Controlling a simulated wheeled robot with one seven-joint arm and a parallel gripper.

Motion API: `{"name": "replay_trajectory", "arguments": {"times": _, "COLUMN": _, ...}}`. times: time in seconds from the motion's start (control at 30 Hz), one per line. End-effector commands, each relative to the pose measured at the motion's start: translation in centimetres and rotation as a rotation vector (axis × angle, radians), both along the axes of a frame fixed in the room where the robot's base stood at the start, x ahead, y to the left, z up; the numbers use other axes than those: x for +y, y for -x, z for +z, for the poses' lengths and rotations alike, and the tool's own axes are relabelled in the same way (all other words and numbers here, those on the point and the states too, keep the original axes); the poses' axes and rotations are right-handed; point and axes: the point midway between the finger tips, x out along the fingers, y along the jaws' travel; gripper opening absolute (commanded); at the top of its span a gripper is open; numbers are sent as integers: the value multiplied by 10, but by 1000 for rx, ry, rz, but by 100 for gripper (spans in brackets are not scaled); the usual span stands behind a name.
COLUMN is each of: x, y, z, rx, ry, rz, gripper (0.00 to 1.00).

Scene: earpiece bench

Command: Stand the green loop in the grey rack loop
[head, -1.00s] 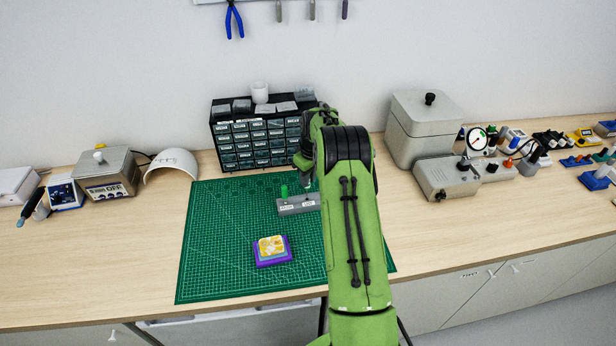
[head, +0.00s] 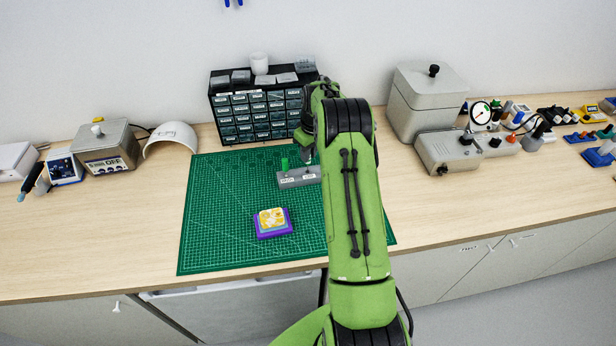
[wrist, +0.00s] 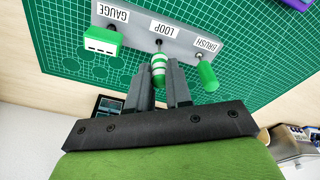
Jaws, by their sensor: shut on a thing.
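The grey rack (head: 290,179) stands on the green mat; in the wrist view the rack (wrist: 187,38) shows the labels GAUGE, LOOP and BRUSH. The green loop (wrist: 158,70), with a green and white banded handle, is between the fingers of my gripper (wrist: 160,88), which is shut on it. Its thin end points at the LOOP place of the rack. I cannot tell whether it is seated there. In the head view my arm hides the loop and the rack's right end.
A green brush (wrist: 208,77) stands at BRUSH and a green and white gauge (wrist: 102,41) at GAUGE, either side of the loop. A purple-based block (head: 273,222) sits on the mat (head: 215,225). A drawer cabinet (head: 262,118) stands behind.

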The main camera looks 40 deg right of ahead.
Motion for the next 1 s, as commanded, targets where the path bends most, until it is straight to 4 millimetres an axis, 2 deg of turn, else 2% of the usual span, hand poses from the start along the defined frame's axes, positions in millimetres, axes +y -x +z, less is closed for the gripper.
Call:
{"name": "replay_trajectory", "arguments": {"times": 0.63, "x": 0, "y": 0, "z": -16, "rx": 1, "ry": -1, "rz": 1, "gripper": 0}}
{"name": "replay_trajectory", "arguments": {"times": 0.87, "x": 0, "y": 0, "z": -14, "rx": 0, "ry": -1, "rz": 0, "gripper": 0}}
{"name": "replay_trajectory", "arguments": {"times": 0.9, "x": 0, "y": 0, "z": -14, "rx": 0, "ry": -1, "rz": 0, "gripper": 24}}
{"name": "replay_trajectory", "arguments": {"times": 1.0, "x": 0, "y": 0, "z": -14, "rx": 0, "ry": -1, "rz": 0, "gripper": 39}}
